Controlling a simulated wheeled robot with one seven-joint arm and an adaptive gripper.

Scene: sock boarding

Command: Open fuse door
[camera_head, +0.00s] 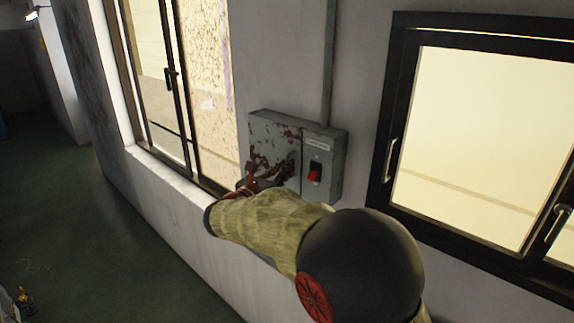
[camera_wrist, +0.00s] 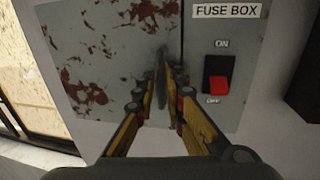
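The fuse box (camera_head: 322,180) is a grey metal box on the wall. Its rust-stained door (camera_head: 272,133) is on the left half and looks closed; it also fills the left of the wrist view (camera_wrist: 95,50). The right panel has a "FUSE BOX" label (camera_wrist: 226,11) and a red switch (camera_wrist: 218,84) between ON and OFF marks. My gripper (camera_wrist: 169,78) is at the door's right part, beside the seam. Its yellow fingers converge to a narrow gap at the tips. I cannot tell whether a handle is between them. My gripper also shows in front of the door (camera_head: 268,178).
A window with a sill (camera_head: 165,175) is left of the box. A dark-framed window (camera_head: 465,150) is on the right. A conduit (camera_head: 329,60) runs up from the box. The green floor (camera_head: 80,220) at the left looks mostly clear.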

